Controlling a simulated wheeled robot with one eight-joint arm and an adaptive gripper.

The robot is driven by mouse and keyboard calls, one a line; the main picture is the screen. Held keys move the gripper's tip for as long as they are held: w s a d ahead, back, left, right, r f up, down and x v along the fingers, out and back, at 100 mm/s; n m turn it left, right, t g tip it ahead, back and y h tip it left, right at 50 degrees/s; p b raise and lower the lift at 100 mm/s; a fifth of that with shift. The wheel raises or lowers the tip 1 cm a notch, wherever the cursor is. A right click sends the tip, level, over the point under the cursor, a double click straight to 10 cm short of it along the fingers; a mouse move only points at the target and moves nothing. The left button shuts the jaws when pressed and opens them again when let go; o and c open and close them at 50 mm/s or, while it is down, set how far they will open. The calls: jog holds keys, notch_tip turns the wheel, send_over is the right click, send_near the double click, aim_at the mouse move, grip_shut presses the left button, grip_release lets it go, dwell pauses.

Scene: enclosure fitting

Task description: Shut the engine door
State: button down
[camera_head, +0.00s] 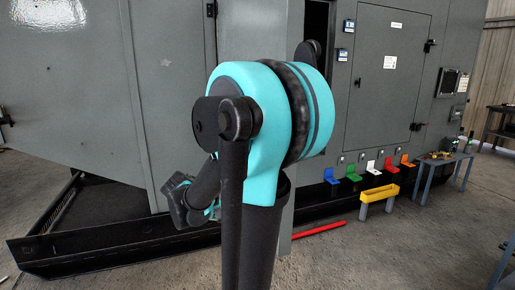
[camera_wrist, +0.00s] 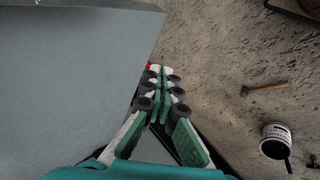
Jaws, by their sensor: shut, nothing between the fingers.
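The engine door seems to be the grey panel (camera_head: 252,30) standing out from the enclosure in the head view, with a dark opening (camera_head: 316,22) to its right. It stands ajar, and my arm hides much of it. In the wrist view a large flat grey panel (camera_wrist: 70,75), likely this door, fills the left side. My gripper (camera_wrist: 160,71) is shut and empty, with its fingertips beside the panel's right edge. I cannot tell whether they touch it. In the head view I cannot make out the fingertips.
A closed grey door (camera_head: 388,80) is at the right of the enclosure. Coloured brackets (camera_head: 374,167), a yellow tray (camera_head: 379,194) and a red bar (camera_head: 318,230) lie along the base. In the wrist view a hammer (camera_wrist: 264,88) and a bucket (camera_wrist: 276,141) are on the floor.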

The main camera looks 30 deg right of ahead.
jog(key=w+d+r+m+g+h, duration=0.25)
jog(key=w+r+h, duration=0.25)
jog(key=r, duration=0.5)
jog(key=w+d+r+m+g+h, duration=0.1)
jog(key=w+d+r+g+h, duration=0.15)
jog(key=w+r+h, duration=0.6)
jog(key=s+d+r+y, duration=0.1)
jog(key=s+d+y, duration=0.1)
jog(key=d, duration=0.5)
jog(key=s+d+r+y, duration=0.1)
jog(key=s+d+y, duration=0.1)
jog(key=d, duration=0.5)
jog(key=shift+s+r, duration=0.2)
jog(key=shift+s, duration=0.65)
jog(key=shift+n, duration=0.25)
